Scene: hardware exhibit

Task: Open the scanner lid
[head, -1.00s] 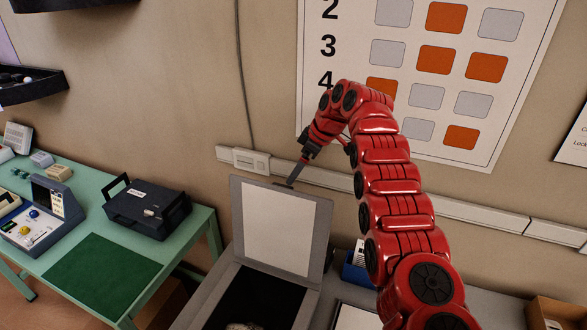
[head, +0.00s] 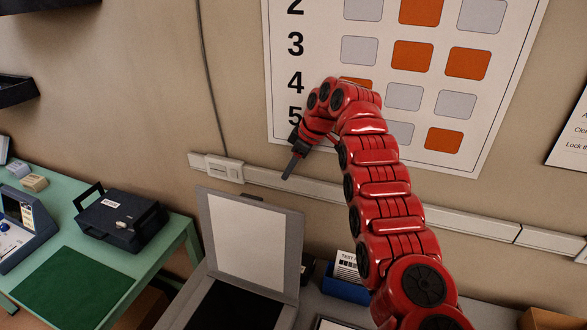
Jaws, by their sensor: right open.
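The scanner lid (head: 250,242) stands raised at the back of the scanner, with its pale inner panel facing me. The scanner body (head: 188,300) is below it, with its dark bed (head: 237,308) showing at the lower edge of the head view. A dark handle tab sits on the lid's top edge. My right gripper (head: 291,172) is above and to the right of that tab, in front of the wall and apart from the lid. It holds nothing that I can see. My left gripper is not in view.
A green table (head: 165,262) at left holds a dark case (head: 120,220) and a dark green mat (head: 72,284). A blue box (head: 343,289) stands right of the scanner. A wall rail (head: 320,190) runs behind the lid. A poster (head: 400,100) hangs above.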

